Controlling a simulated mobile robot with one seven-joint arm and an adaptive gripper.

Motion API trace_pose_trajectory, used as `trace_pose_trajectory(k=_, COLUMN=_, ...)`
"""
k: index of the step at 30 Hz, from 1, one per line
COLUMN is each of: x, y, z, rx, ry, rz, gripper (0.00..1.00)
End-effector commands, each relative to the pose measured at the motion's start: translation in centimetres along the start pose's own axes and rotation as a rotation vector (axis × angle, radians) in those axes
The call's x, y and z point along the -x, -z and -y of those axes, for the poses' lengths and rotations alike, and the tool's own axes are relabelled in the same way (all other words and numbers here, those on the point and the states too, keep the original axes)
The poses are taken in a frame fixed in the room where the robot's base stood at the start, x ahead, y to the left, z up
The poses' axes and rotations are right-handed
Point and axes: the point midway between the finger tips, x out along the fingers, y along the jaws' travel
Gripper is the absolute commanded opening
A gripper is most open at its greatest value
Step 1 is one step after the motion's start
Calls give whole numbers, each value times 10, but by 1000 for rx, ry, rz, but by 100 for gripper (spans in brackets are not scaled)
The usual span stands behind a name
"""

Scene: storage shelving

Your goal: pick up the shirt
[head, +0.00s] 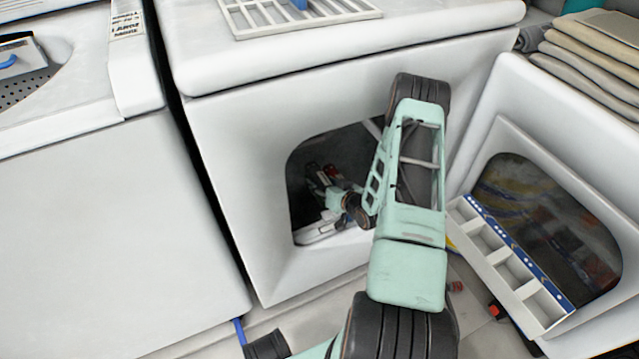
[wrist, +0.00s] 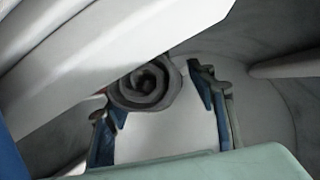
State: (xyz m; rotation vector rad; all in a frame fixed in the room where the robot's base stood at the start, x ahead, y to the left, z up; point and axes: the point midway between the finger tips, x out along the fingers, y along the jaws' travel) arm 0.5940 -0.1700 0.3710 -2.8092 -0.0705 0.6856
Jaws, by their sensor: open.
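A dark grey rolled cloth (wrist: 146,84), which looks like the shirt, shows its spiral end in the wrist view. My gripper (wrist: 158,95) is open, with one blue finger on each side below and around the roll's near end. I cannot tell whether the fingers touch it. In the head view my arm reaches through the square front opening of the middle white machine (head: 225,150), and my gripper is inside the dark interior. The shirt cannot be made out in the head view.
A white bar or panel (wrist: 100,70) crosses the wrist view close to the gripper's left side. The opening's rim surrounds my arm. A second machine (head: 490,130) with folded cloths (head: 590,60) on top stands at right, with a white divided tray (head: 510,265) before it.

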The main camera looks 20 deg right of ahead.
Motion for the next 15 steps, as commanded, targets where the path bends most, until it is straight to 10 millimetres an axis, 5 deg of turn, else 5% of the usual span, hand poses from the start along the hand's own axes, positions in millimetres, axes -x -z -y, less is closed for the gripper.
trace_pose_trajectory(k=4, x=0, y=0, z=0, rx=0, ry=0, rz=0, gripper=49)
trace_pose_trajectory(k=15, x=1, y=1, z=0, rx=0, ry=-1, rz=-1, gripper=12)
